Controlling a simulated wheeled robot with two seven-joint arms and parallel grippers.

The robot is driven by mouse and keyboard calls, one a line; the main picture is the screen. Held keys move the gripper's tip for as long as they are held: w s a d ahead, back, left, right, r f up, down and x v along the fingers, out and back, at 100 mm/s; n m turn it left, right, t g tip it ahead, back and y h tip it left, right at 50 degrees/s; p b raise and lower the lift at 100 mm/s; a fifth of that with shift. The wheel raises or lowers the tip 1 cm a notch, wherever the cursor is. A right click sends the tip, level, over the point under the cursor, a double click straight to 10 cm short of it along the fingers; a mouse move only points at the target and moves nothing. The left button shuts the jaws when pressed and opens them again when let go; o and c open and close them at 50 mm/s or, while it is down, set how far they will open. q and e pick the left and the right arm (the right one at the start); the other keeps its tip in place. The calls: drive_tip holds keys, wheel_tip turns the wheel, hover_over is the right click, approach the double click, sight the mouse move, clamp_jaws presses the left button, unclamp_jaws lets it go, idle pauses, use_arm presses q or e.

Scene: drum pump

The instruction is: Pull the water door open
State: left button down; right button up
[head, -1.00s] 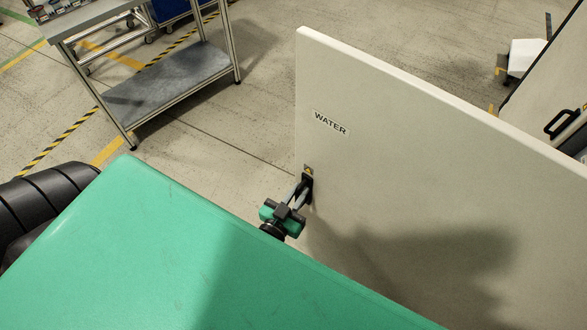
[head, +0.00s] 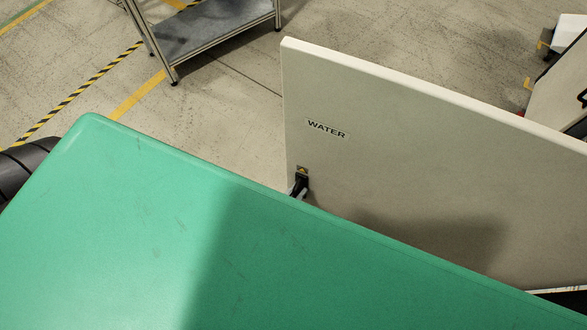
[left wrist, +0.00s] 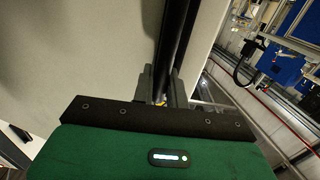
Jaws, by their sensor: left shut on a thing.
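The water door (head: 400,165) is a pale, thin panel with a WATER label (head: 327,128), at the right of the head view. Its free edge is on the left, with open floor beyond it. A small dark handle (head: 302,178) sits near that edge, below the label. My left gripper (head: 299,189) is at the handle; only its tips show, as my own green body hides the rest. In the left wrist view, the gripper (left wrist: 162,92) is shut on the dark upright handle (left wrist: 175,40), with the pale door face beside it. My right gripper is not in view.
A metal cart with a grey lower shelf (head: 215,28) stands on the floor at the back left. Yellow and black-striped tape marks the floor. White and dark equipment (head: 565,85) stands at the far right. Floor between cart and door is clear.

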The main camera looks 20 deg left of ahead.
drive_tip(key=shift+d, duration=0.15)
use_arm(q)
drive_tip(key=c, duration=1.8)
unclamp_jaws()
drive_tip(key=shift+o, duration=0.2)
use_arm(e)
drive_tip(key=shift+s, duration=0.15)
